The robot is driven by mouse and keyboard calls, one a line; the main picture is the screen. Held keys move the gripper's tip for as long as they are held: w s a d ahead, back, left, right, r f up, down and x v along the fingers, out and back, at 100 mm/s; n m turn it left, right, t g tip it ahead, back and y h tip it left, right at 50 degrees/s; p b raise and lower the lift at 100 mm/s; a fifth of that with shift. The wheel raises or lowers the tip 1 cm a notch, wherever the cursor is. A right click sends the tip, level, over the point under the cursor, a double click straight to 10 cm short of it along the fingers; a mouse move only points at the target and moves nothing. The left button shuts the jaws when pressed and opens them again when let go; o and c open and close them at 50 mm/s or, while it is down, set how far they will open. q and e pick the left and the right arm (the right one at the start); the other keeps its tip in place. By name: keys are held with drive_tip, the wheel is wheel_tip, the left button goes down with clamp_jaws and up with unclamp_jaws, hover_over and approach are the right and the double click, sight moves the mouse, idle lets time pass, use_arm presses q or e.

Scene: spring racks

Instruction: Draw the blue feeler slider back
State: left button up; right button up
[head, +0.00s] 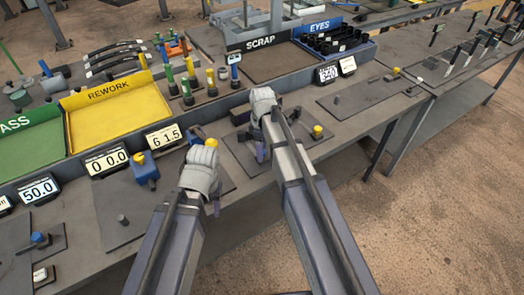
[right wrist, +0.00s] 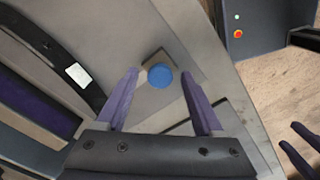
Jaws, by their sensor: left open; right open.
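A round blue knob (right wrist: 160,76), which looks like the top of the blue feeler slider, sits on a small tan block in the right wrist view. My right gripper (right wrist: 162,82) is open, with one purple finger on each side of the knob and visible gaps to both. In the head view my right gripper (head: 258,152) is low over a dark fixture plate (head: 285,166), and its wrist hides the blue knob. My left gripper (head: 214,204) is open and points down over the bench to the left, largely hidden by its own wrist.
A blue block with a yellow cap (head: 146,167) stands left of my left gripper. Another blue knob (head: 40,238) is at the far left. A yellow-capped post (head: 318,130) stands right of my right gripper. Small displays (head: 163,136) and the REWORK tray (head: 112,108) line the back.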

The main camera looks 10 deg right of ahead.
drive_tip(key=shift+c, duration=0.2)
clamp_jaws()
idle(1.1)
